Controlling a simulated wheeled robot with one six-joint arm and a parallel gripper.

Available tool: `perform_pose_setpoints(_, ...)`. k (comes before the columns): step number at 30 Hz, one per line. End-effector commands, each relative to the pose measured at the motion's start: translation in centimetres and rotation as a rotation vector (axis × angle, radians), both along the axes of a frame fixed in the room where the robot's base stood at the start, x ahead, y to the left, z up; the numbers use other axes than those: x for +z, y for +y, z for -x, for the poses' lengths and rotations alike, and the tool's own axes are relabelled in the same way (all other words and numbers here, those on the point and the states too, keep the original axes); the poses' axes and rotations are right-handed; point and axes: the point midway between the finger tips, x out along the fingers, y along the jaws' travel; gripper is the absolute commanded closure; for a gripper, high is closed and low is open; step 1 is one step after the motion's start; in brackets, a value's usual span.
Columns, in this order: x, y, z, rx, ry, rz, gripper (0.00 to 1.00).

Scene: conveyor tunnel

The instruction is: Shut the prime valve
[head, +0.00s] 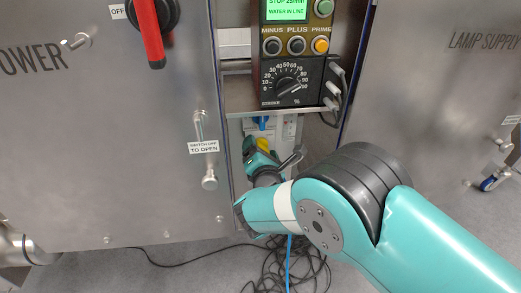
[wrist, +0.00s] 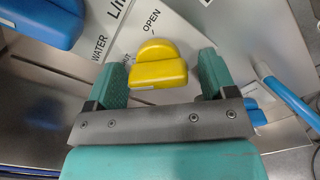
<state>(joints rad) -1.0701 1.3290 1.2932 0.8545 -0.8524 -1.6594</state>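A yellow valve handle (wrist: 158,68) shows in the wrist view on a pale panel, with the word OPEN printed beside it and another label partly hidden. I take it for the prime valve, though no name for it is readable. My gripper (wrist: 162,75) is open, with one teal finger on each side of the handle and a visible gap at both.
A blue handle (wrist: 46,20) is at upper left in the wrist view. A blue hose (wrist: 290,98) runs at right. The control box (head: 295,55) stands above on a metal shelf. Steel cabinets (head: 110,130) flank the narrow gap. Black cables (head: 285,265) lie on the floor.

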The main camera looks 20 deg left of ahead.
Motion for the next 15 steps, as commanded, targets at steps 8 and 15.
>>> perform_pose_setpoints(8, 0.1, 0.0, 0.0, -0.001, 0.000, -0.001, 0.21)
perform_pose_setpoints(15, 0.2, -1.4, 2.5, 0.002, 0.001, 0.004, 0.21)
